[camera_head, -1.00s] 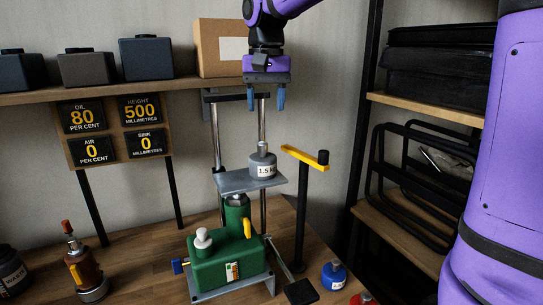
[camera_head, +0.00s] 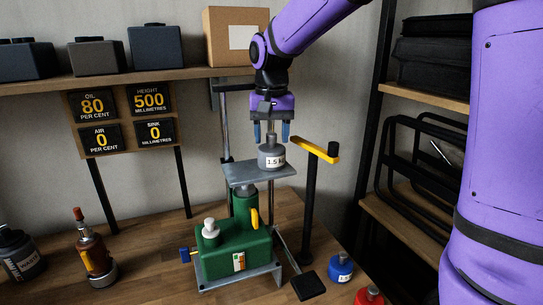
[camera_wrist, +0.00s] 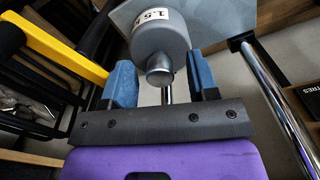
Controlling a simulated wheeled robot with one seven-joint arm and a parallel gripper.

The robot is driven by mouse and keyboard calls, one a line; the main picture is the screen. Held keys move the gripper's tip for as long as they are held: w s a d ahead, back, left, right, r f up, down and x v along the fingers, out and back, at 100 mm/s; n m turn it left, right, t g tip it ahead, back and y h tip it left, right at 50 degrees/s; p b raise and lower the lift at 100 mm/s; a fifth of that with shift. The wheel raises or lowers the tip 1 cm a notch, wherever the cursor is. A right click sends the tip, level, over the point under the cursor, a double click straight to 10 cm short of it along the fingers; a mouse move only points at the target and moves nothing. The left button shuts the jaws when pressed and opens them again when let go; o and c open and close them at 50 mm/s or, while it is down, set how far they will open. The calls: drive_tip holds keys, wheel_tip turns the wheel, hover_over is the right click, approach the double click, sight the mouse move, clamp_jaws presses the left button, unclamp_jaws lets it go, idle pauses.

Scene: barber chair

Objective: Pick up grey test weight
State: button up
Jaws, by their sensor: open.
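The grey test weight (camera_head: 271,154) stands upright on a grey platform (camera_head: 240,174) at the top of the green pump unit. Its white label reads 1.5. My gripper (camera_head: 271,133) is directly above the weight, pointing down, with its two blue fingers apart on either side of the weight's knob. In the wrist view the weight (camera_wrist: 160,38) shows its rounded knob between the open blue fingers (camera_wrist: 162,88). Nothing is held. In the head view the top of the knob is partly hidden close to my gripper.
A yellow arm on a black post (camera_head: 318,151) stands just right of the weight. Steel rods rise behind the platform. A blue weight (camera_head: 340,268) and a red weight (camera_head: 369,296) sit at the lower right. A shelf with a cardboard box (camera_head: 236,38) is behind.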

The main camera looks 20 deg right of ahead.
drive_tip(key=shift+f, duration=0.4)
drive_tip(key=shift+c, duration=0.2)
clamp_jaws()
drive_tip(key=shift+r, duration=0.1)
idle(0.9)
